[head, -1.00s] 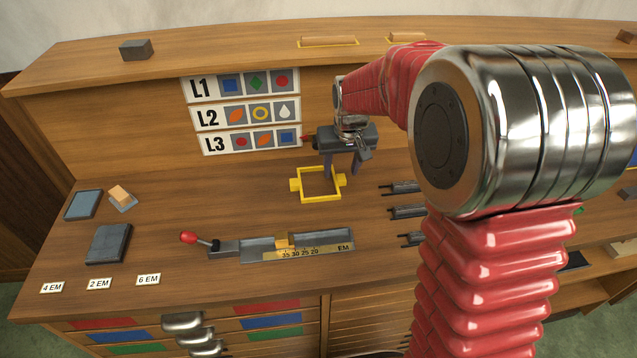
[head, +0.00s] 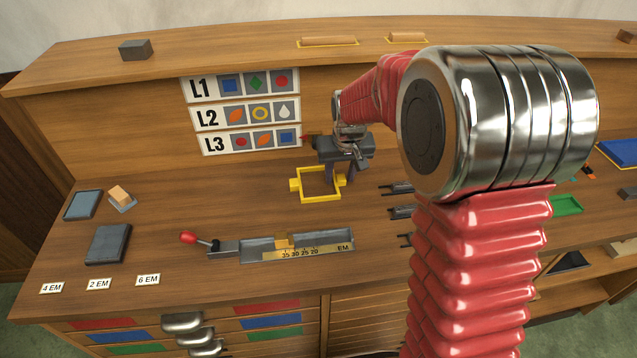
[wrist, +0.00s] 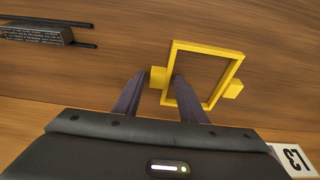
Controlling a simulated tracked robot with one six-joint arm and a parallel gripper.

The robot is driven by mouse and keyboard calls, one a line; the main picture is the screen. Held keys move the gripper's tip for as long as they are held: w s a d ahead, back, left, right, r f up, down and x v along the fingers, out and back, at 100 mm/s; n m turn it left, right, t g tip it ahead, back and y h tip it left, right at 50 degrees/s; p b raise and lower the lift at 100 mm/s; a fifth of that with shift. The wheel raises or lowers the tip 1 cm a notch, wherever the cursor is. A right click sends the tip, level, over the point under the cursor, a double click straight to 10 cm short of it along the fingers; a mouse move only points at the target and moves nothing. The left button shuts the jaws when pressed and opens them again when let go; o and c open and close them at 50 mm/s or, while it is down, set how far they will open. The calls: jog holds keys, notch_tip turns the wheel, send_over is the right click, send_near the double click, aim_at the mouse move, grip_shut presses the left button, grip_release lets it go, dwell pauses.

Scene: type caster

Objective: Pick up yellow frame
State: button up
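The yellow frame (head: 319,197) is a square open frame with a small lug on each of two opposite sides. It lies on the wooden desktop; the wrist view also shows the frame (wrist: 239,72). My gripper (head: 339,178) is at the frame's right side in the head view, fingers pointing down. In the wrist view my gripper (wrist: 159,77) is open, with the near lug (wrist: 157,78) showing between the two dark fingers. One finger overlaps the frame's opening and near bar. I cannot tell whether the fingers touch the frame or hover above it.
A metal composing stick (head: 300,245) with a red-knobbed lever (head: 188,237) lies in front. Dark slotted pieces (head: 402,212) lie to the right. The sign panel (head: 246,114) stands behind. Dark blocks and labels sit at left. Bare desktop surrounds the frame's left side.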

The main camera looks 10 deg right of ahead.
grip_shut()
jog(key=shift+r, duration=0.15)
notch_tip(320, 180, up, 18)
dwell(0.8)
jog(key=shift+f, duration=0.2)
dwell(0.3)
